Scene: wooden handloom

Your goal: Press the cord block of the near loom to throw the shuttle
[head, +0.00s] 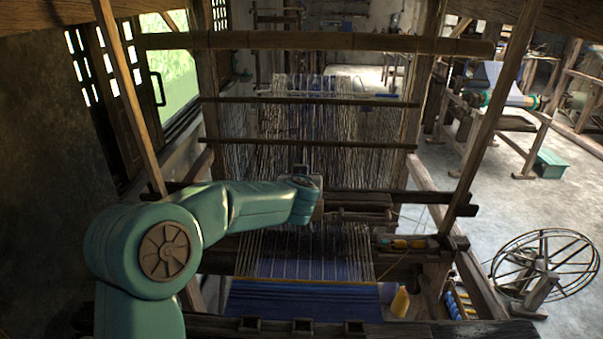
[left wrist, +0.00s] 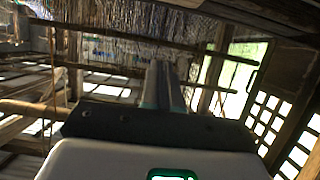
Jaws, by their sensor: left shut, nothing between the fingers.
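The near loom (head: 320,42) is a dark wooden frame with pale warp threads (head: 290,250) and blue cloth (head: 300,303) at its front. My left arm reaches in from the left, its wrist over the middle of the loom. My left gripper (left wrist: 162,85) shows in the left wrist view, its narrow fingers shut with nothing between them. In the head view its fingers are too small or hidden to tell apart. A wooden bar (head: 360,200) lies just right of the wrist. I cannot pick out the cord block or shuttle with certainty. My right gripper is out of view.
Crossbars (head: 310,101) and hanging threads (head: 250,140) stand beyond the wrist. Small coloured items (head: 405,243) lie on the loom's right side. A spoked wheel (head: 545,265) stands on the floor at right, and another loom (head: 510,95) behind it. Open floor lies between.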

